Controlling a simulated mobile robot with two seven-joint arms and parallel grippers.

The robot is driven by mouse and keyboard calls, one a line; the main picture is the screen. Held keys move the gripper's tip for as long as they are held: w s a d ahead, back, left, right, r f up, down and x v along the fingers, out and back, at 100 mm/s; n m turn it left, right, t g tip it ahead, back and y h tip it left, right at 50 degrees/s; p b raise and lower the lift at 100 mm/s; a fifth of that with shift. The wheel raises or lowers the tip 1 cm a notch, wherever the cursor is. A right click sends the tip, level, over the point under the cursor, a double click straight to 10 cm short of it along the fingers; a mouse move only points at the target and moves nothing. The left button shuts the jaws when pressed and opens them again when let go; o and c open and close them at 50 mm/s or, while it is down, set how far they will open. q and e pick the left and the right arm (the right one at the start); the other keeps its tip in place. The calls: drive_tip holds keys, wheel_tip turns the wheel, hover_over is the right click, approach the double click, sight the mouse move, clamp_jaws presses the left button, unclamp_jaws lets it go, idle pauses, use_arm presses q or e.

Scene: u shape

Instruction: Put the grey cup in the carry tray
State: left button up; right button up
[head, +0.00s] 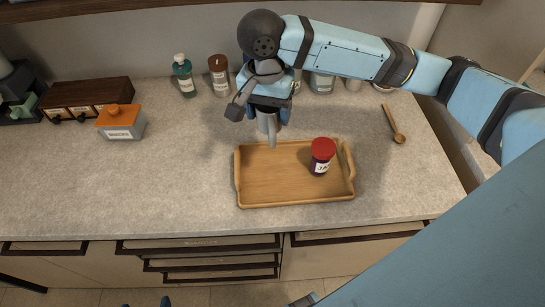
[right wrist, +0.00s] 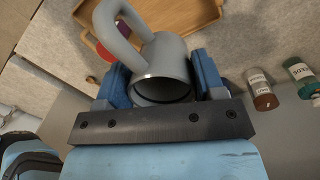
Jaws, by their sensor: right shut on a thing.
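The grey cup (right wrist: 161,62) is held between the two blue fingers of my right gripper (right wrist: 160,85) in the right wrist view. Its handle points away from the gripper, and its dark opening faces the gripper's palm. In the head view my right gripper (head: 268,108) is above the back edge of the tray, and the grey cup (head: 267,124) shows below it. The wooden carry tray (head: 265,186) lies on the counter with a red-lidded jam jar (head: 321,157) standing in its right part. My left gripper is not clearly in view.
A green bottle (head: 184,77) and a brown-lidded jar (head: 219,76) stand along the wall behind. A wooden spoon (head: 394,125) lies right of the tray. An orange-topped box (head: 121,122) and a small drawer unit (head: 88,98) stand at left. The tray's left and middle are bare.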

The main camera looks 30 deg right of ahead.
sight(267, 131)
wheel_tip(267, 131, down, 18)
drive_tip(key=shift+f, duration=0.25)
idle(0.3)
drive_tip(key=o, duration=1)
drive_tip(key=r, duration=1.2)
drive_tip(key=shift+w+a+r, duration=0.1)
drive_tip(key=shift+w+a, duration=0.1)
drive_tip(key=shift+s, duration=0.1)
